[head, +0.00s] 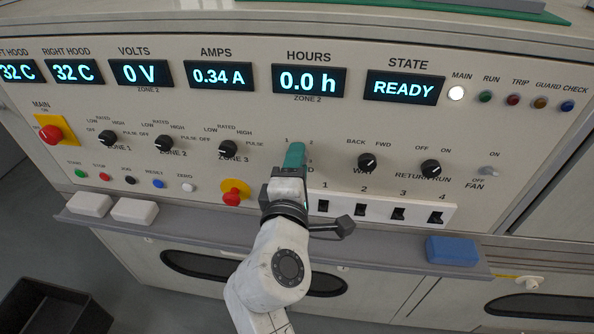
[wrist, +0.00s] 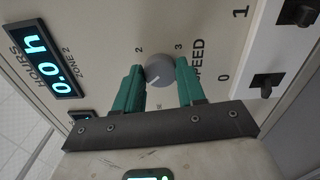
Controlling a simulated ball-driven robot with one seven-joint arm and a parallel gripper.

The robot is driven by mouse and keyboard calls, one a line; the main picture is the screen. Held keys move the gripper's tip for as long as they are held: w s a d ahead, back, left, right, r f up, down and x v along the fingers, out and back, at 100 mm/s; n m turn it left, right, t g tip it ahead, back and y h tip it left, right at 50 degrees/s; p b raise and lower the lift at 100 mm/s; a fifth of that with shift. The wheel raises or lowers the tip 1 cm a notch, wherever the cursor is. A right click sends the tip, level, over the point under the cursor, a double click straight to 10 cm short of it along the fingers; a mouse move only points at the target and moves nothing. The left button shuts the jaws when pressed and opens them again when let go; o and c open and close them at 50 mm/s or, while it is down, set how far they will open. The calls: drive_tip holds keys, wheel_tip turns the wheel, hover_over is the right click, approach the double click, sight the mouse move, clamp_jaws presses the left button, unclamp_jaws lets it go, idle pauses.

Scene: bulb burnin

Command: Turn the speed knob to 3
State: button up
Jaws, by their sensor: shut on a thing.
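The speed knob (wrist: 160,72) is a round grey dial on the panel. In the wrist view its pale pointer mark faces lower left, away from the printed 3 (wrist: 178,46) and the 2 (wrist: 139,50). This side lies towards where the 1 (head: 286,140) is printed in the head view. My gripper (wrist: 161,76) has its two green fingers on either side of the knob, shut on it. In the head view my gripper (head: 294,154) covers the knob and part of its SPEED label.
The WAY knob (head: 367,162) is to the right and the ZONE 3 knob (head: 228,149) to the left. A red stop button (head: 232,197) and a switch strip (head: 380,208) lie close below. The STATE display (head: 403,88) reads READY.

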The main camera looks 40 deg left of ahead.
drive_tip(key=shift+s+a+f+m+b, duration=0.15)
drive_tip(key=shift+m+b, duration=4.8)
drive_tip(key=shift+m, duration=3.7)
drive_tip(key=shift+w+a+f+m+b, duration=0.15)
drive_tip(key=shift+m+b, duration=4.8)
drive_tip(key=shift+m, duration=3.7)
drive_tip(key=shift+s+d, duration=0.1)
drive_tip(key=o, duration=0.8)
drive_tip(key=shift+o, duration=1.3)
drive_tip(key=shift+r, duration=0.2)
